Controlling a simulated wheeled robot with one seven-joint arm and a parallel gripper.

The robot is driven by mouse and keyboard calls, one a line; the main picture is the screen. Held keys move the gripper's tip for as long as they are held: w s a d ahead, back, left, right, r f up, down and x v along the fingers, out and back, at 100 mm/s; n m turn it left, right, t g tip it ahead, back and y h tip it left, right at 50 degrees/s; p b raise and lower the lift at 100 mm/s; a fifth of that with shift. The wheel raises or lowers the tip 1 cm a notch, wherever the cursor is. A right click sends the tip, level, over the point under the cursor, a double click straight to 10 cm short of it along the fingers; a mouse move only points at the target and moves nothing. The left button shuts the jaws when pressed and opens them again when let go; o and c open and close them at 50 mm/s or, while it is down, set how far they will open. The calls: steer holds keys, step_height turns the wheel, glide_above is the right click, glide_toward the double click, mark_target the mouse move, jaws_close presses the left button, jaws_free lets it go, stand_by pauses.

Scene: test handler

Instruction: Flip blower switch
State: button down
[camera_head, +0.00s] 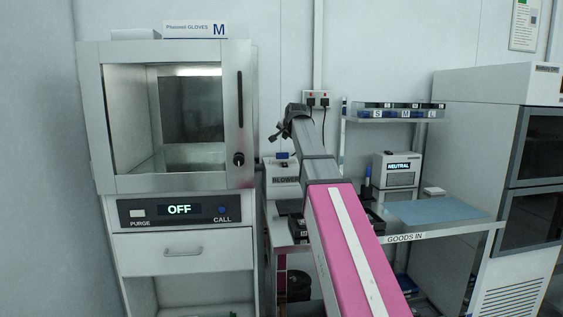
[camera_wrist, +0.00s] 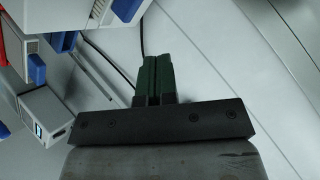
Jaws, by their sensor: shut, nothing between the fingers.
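The blower unit (camera_head: 285,180) is a small pale box labelled BLOWER on the bench right of the glass-fronted cabinet. A small blue part (camera_head: 281,156) shows on its top; I cannot tell its switch position. My gripper (camera_head: 277,135) is above the box and a little apart from it, its fingers small and dark in the head view. In the wrist view the green fingers (camera_wrist: 155,62) are together and empty. A blue part (camera_wrist: 127,9) on a pale body lies beyond the fingertips; I cannot tell for sure whether it is the switch. My arm hides some of the bench.
The cabinet (camera_head: 180,188) stands at left, its display reading OFF. Wall sockets (camera_head: 317,99) with plugs and cables are behind my arm. A unit reading NEUTRAL (camera_head: 397,178), a GOODS IN shelf (camera_head: 405,238) and a glove rack (camera_head: 395,117) stand at right.

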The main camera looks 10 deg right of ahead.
mark_target(286, 163)
steer(key=shift+f, duration=0.1)
stand_by(0.3)
steer(key=shift+w+f, duration=0.25)
steer(key=shift+f, duration=1.15)
steer(key=shift+w+f, duration=0.2)
steer(key=shift+f, duration=1.25)
steer(key=shift+w+f, duration=0.25)
steer(key=shift+f, duration=1.15)
steer(key=shift+w+f, duration=0.15)
steer(key=shift+f, duration=0.6)
steer(key=shift+r, duration=0.15)
steer(key=shift+r, duration=0.65)
steer(key=shift+s+r, duration=0.25)
steer(key=shift+r, duration=1)
steer(key=shift+s+r, duration=0.25)
steer(key=shift+r, duration=0.95)
